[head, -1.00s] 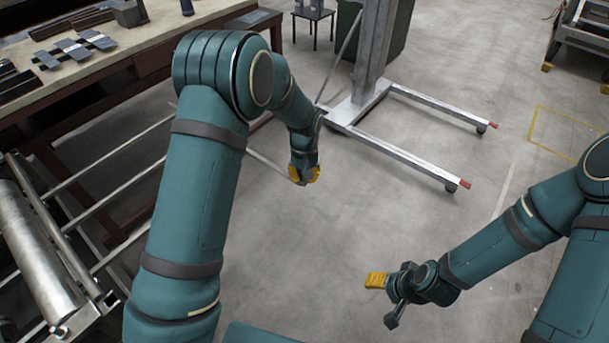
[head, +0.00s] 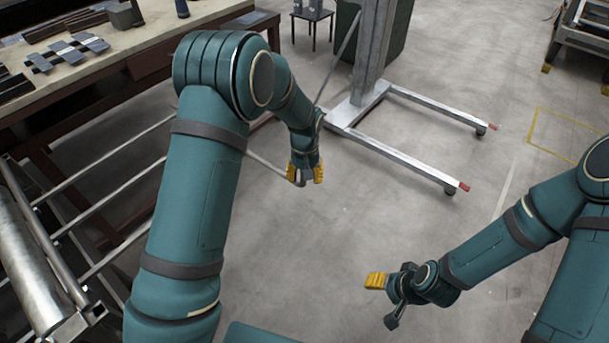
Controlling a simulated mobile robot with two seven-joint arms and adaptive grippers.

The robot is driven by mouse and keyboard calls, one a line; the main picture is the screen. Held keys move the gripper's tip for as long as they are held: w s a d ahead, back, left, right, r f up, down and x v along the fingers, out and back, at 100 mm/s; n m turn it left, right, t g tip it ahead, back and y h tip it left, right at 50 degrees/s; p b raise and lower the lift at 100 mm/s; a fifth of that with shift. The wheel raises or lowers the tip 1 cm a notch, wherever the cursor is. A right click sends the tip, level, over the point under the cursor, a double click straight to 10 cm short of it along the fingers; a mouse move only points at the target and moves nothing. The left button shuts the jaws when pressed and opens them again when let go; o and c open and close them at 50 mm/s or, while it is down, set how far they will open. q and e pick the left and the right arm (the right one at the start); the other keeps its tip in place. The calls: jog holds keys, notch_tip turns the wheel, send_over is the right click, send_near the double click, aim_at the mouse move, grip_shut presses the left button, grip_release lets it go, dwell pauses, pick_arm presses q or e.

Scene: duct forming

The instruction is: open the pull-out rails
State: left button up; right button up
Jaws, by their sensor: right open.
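The pull-out rails (head: 100,160) show as several thin, parallel metal bars at the left. They run from the roller machine (head: 32,265) toward the workbench and pass behind my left arm. A thin bar (head: 265,164) comes out from behind that arm and ends at my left gripper (head: 305,174). The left gripper points down, its yellow fingertips apart, with the bar's end between them. Whether a finger touches the bar cannot be told. My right gripper (head: 383,302) is open and empty over bare floor, away from the rails. My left arm hides much of the rails.
A workbench (head: 125,75) with metal pieces stands at the upper left. A wheeled lifting stand (head: 385,130) spreads its two legs beyond my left gripper. A small dark table (head: 312,20) is at the back. The floor in the middle is clear.

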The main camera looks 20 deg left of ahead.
pick_arm(q)
jog(key=shift+s+r, duration=0.1)
jog(key=shift+r, duration=0.05)
notch_tip(320, 180, up, 12)
jog(key=shift+f, duration=0.1)
dwell(0.4)
jog(key=shift+f, duration=0.1)
dwell(0.3)
